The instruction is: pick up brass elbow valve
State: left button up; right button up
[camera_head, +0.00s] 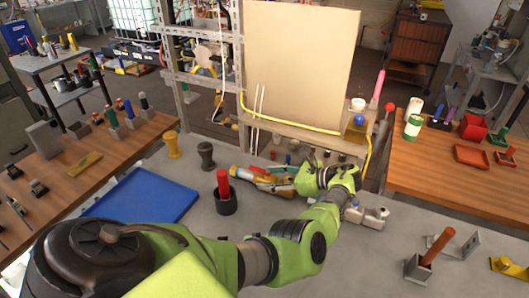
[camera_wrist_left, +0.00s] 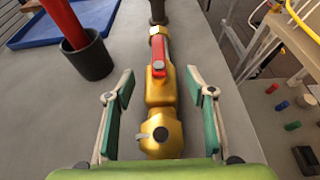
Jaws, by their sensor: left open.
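The brass elbow valve (camera_head: 243,173) lies on the grey table, near its back edge. In the left wrist view the valve (camera_wrist_left: 161,92) is a gold body with a red handle, running lengthwise between the fingers. My left gripper (camera_head: 274,181) is open over the valve; in the left wrist view its two green fingers (camera_wrist_left: 160,88) stand on either side with a gap on each side. In the head view the gripper hides part of the valve. My right gripper does not show.
A black cup with a red rod (camera_head: 225,200) stands left of the valve, and a blue tray (camera_head: 145,195) lies farther left. A white and grey fitting (camera_head: 370,215) is to the right. A tan upright board (camera_head: 297,65) stands behind.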

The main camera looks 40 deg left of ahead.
pick_arm(q)
grip_shut()
jog(key=shift+w+r, duration=0.1)
